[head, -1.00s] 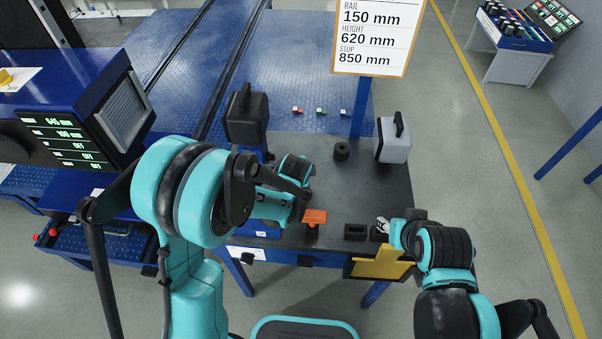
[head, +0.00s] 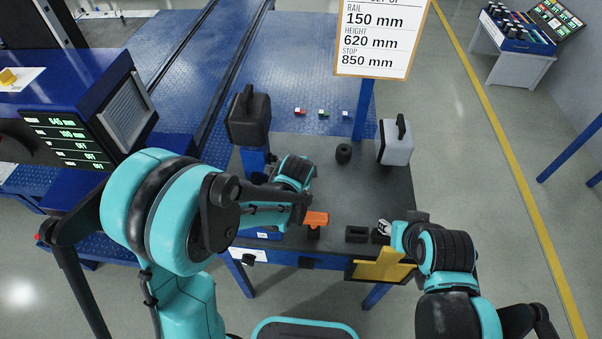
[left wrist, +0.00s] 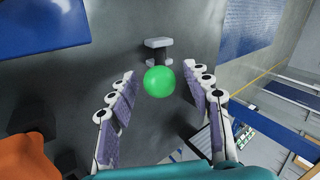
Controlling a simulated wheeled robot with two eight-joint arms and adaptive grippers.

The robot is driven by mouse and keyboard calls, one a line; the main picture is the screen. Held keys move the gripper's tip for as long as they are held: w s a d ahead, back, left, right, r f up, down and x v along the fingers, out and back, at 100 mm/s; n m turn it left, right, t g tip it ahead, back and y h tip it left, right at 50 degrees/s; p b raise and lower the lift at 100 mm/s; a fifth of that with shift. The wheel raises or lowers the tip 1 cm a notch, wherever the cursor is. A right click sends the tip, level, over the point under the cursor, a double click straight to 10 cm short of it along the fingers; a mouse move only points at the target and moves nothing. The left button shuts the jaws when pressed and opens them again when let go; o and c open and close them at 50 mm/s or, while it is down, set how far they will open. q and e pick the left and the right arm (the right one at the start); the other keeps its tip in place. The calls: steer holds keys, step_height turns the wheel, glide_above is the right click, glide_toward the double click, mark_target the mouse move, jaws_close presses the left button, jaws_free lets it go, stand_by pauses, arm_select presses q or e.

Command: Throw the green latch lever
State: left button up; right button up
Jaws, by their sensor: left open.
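The green latch lever shows in the left wrist view as a round green knob (left wrist: 158,81) with a grey bracket-like piece (left wrist: 158,50) just beyond it. My left gripper (left wrist: 163,75) is open, with its fingers on either side of the knob and a visible gap on each side. In the head view my left arm (head: 290,175) covers the lever and the left fingertips. My right gripper (head: 384,228) is low at the right of the dark table, beside a small black block; its jaw state is too small to tell.
An orange handle (head: 316,218) stands beside the left forearm. A black block (head: 357,234), a yellow piece (head: 382,268) and a black round part (head: 343,153) are nearby. A black weight (head: 248,118) and a grey weight (head: 394,142) stand farther back.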

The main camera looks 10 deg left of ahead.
arm_select(q)
steer(key=v, duration=0.9)
steer(key=shift+f, duration=0.1)
steer(key=shift+c, duration=0.3)
